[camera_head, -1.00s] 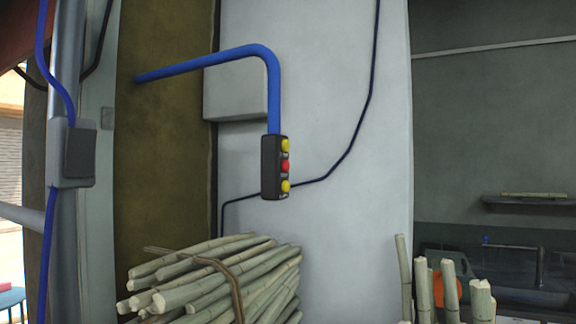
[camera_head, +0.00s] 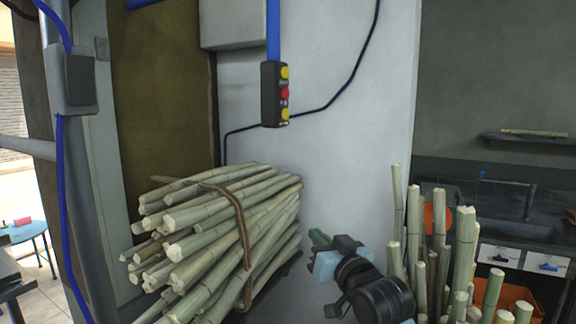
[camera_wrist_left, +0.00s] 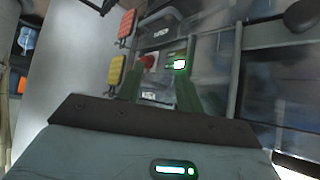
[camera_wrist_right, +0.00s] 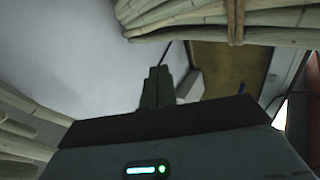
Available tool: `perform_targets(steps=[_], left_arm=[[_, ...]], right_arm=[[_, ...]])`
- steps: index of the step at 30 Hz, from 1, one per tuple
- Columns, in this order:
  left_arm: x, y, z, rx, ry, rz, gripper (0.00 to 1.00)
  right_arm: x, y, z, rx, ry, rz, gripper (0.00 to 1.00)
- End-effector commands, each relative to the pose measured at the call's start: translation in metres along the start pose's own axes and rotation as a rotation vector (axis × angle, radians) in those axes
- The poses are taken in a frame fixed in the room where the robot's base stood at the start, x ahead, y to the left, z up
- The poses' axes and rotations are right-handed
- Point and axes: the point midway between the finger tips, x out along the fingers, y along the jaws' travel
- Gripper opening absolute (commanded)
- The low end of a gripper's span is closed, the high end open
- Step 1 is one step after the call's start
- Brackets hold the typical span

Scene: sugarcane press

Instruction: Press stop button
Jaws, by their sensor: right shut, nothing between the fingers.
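A dark button box (camera_head: 269,95) hangs from a blue pipe in front of the light wall in the head view. It has a yellow button at the top, a red button (camera_head: 285,93) in the middle and a yellow one at the bottom; their labels are too small to read. My right gripper (camera_head: 319,238) is below and to the right of the box, well apart from it. Its green fingers are together and empty in the right wrist view (camera_wrist_right: 157,85). My left gripper (camera_wrist_left: 160,85) shows only in its wrist view, with its fingers apart and nothing between them.
Upright canes (camera_head: 465,240) stand to the right of my right arm. A shelf (camera_head: 525,138) is on the right wall.

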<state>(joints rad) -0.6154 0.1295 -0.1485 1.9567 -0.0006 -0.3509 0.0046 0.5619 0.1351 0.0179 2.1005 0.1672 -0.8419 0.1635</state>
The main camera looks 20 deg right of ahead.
Motion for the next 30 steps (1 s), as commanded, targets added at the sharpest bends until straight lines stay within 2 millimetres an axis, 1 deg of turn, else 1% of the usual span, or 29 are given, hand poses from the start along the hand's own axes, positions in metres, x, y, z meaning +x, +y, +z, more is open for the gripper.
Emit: perform_targets(steps=[1, 2, 3, 5, 6, 8, 9, 12, 15, 18, 21, 24, 30], left_arm=[[0.000, -0.001, -0.003, 0.001, 0.006, -0.001, 0.36], [0.000, -0.001, -0.004, 0.001, 0.007, -0.001, 0.36], [0.000, -0.001, -0.005, 0.002, 0.009, -0.002, 0.36], [0.000, -0.001, -0.006, 0.002, 0.013, -0.002, 0.36], [0.000, -0.001, -0.007, 0.002, 0.015, -0.003, 0.36], [0.000, -0.002, -0.009, 0.003, 0.017, -0.003, 0.36], [0.000, -0.002, -0.009, 0.003, 0.019, -0.003, 0.36], [0.000, -0.002, -0.011, 0.004, 0.022, -0.004, 0.36], [0.000, -0.002, -0.012, 0.004, 0.025, -0.005, 0.36], [0.000, -0.002, -0.013, 0.005, 0.026, -0.005, 0.36], [0.000, -0.003, -0.013, 0.004, 0.027, -0.005, 0.36], [0.000, -0.002, -0.013, 0.004, 0.027, -0.006, 0.36], [0.000, -0.002, -0.013, 0.003, 0.026, -0.006, 0.36]], right_arm=[[0.002, -0.002, -0.033, 0.007, 0.046, -0.005, 0.00], [0.003, -0.003, -0.049, 0.012, 0.068, -0.008, 0.00], [0.003, -0.005, -0.070, 0.017, 0.096, -0.013, 0.00], [0.001, -0.007, -0.102, 0.027, 0.140, -0.020, 0.00], [-0.001, -0.009, -0.123, 0.034, 0.168, -0.025, 0.00], [-0.005, -0.012, -0.154, 0.044, 0.210, -0.034, 0.00], [-0.009, -0.013, -0.174, 0.050, 0.237, -0.039, 0.00], [-0.020, -0.018, -0.217, 0.063, 0.297, -0.053, 0.00], [-0.031, -0.021, -0.250, 0.075, 0.343, -0.066, 0.00], [-0.040, -0.023, -0.272, 0.082, 0.373, -0.075, 0.00], [-0.045, -0.024, -0.283, 0.086, 0.390, -0.079, 0.00], [-0.046, -0.025, -0.287, 0.087, 0.394, -0.081, 0.00], [-0.046, -0.025, -0.286, 0.087, 0.394, -0.080, 0.00]])
